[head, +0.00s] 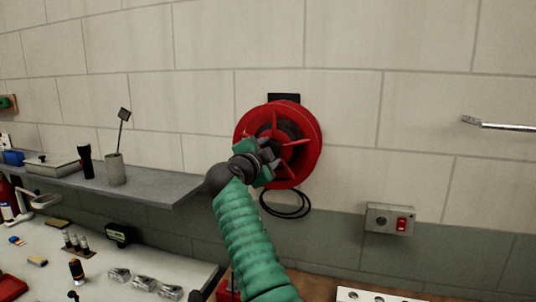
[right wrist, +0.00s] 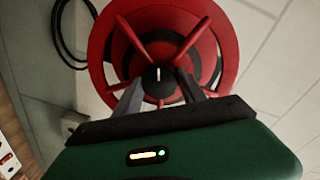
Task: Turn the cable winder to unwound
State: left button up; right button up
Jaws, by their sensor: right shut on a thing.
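The cable winder (head: 312,138) is a red wheel with spokes on the block wall, with a dark bracket above it. A loop of black cable (head: 287,209) hangs below it. My right gripper (head: 266,158) is at the front of the winder, its green arm reaching up from below. In the right wrist view the winder (right wrist: 222,25) fills the upper middle, and the fingers of my right gripper (right wrist: 158,100) are shut around its hub, which has a white mark. The exact contact is partly hidden. My left gripper is not in view.
A grey shelf (head: 158,188) on the left holds a cup (head: 115,170) and a black flashlight (head: 84,161). A workbench (head: 150,262) with small parts lies below it. A box with a red switch (head: 390,219) is on the wall to the right.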

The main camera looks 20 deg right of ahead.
jog(key=shift+f+m, duration=0.15)
jog(key=shift+m, duration=0.75)
jog(key=shift+f+m, duration=0.15)
jog(key=shift+m, duration=0.75)
jog(key=o, duration=1.4)
jog(key=shift+w, duration=0.15)
jog(key=shift+r, duration=0.15)
